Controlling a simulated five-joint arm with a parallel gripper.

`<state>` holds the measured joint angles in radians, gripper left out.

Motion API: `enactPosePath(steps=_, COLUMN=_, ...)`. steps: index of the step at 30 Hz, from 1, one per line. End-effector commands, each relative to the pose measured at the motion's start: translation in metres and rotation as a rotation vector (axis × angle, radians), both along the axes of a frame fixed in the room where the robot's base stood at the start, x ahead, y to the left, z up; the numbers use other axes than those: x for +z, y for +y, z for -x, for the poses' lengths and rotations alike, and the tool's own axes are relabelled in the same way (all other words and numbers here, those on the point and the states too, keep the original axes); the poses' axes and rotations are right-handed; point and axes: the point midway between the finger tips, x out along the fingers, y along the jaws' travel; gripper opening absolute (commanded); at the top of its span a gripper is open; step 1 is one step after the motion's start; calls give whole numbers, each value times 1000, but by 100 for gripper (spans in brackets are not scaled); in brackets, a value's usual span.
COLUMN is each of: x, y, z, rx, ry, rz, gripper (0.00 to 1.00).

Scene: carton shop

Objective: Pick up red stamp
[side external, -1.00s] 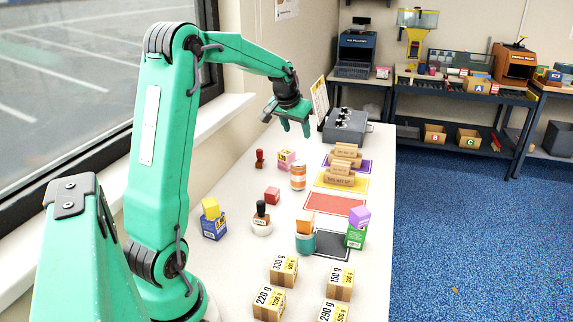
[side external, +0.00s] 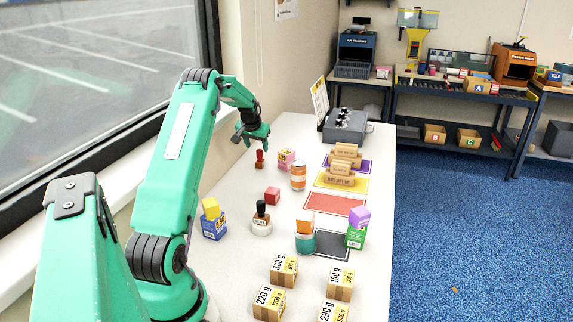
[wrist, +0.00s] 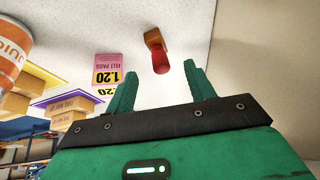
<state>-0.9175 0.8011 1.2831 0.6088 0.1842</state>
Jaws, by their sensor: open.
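The red stamp (side external: 259,158) stands upright on the white table near its left edge, by the window-side wall. In the wrist view the red stamp (wrist: 159,58) shows a red handle and an orange-brown base, ahead of the fingertips and roughly between them. My gripper (side external: 252,143) hangs just above and a little left of the stamp. Its two green fingers (wrist: 157,80) are spread apart with nothing between them. I cannot tell whether a finger touches the handle.
A pink box marked 1.20 (side external: 286,158) stands close to the right of the stamp. An orange-and-white can (side external: 298,176) and a red cube (side external: 272,195) are nearby. A grey machine (side external: 345,128) stands at the far end. Table to the stamp's left is clear.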

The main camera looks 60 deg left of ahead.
Motion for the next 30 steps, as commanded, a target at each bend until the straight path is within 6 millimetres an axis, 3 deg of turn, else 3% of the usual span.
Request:
enactPosePath(steps=12, x=-20, y=7, z=-7, rx=-1, ry=0, rz=0, gripper=54)
enactPosePath(steps=23, x=-26, y=9, z=-8, rx=-1, ry=0, rz=0, gripper=54)
enactPosePath(steps=30, x=-44, y=15, z=-14, rx=-1, ry=1, rz=2, gripper=54)
